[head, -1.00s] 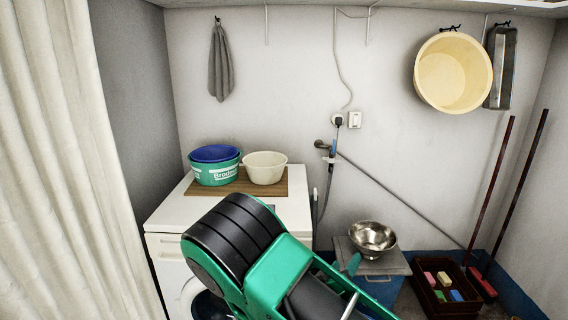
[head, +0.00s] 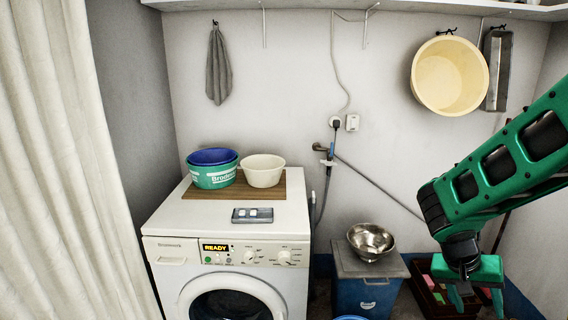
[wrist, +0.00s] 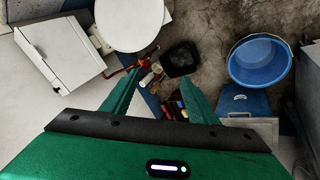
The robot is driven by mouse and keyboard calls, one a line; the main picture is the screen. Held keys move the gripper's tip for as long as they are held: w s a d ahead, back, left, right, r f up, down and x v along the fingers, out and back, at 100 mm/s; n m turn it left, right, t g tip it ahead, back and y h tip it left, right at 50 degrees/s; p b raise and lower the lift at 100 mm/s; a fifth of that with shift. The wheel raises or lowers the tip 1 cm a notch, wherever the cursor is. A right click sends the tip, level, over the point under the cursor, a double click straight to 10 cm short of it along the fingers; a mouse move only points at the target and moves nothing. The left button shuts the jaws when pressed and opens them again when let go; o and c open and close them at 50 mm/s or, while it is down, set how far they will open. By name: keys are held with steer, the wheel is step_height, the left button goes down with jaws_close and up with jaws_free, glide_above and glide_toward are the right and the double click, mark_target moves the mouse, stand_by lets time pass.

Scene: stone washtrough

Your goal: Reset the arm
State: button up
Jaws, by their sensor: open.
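My green arm (head: 505,165) reaches in from the right side of the head view, its end bent downward. My gripper (head: 474,300) hangs at the lower right with its two fingers apart and nothing between them. It hangs in front of the dark red crate (head: 430,302), which it partly covers. In the wrist view my gripper (wrist: 160,84) also shows spread, empty fingers.
A white washing machine (head: 163,225) carries basins and a small grey tray (head: 252,215). A steel bowl (head: 371,238) sits on the lidded blue box (head: 362,293). A yellow basin (head: 449,75) hangs on the wall. The wrist view shows a blue bucket (wrist: 260,62).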

steer(key=s+a+r+y, duration=0.1)
steer(key=s+r+y, duration=0.2)
steer(key=s, duration=0.5)
steer(key=s+a+r+n+y, duration=0.1)
steer(key=s+a+r+y, duration=0.1)
steer(key=s+r, duration=0.3)
steer(key=s+y, duration=0.1)
steer(key=s, duration=0.3)
steer(key=shift+a, duration=0.25)
steer(key=shift+w+d+f, duration=0.1)
steer(key=shift+w+f, duration=0.15)
steer(key=shift+w, duration=0.6)
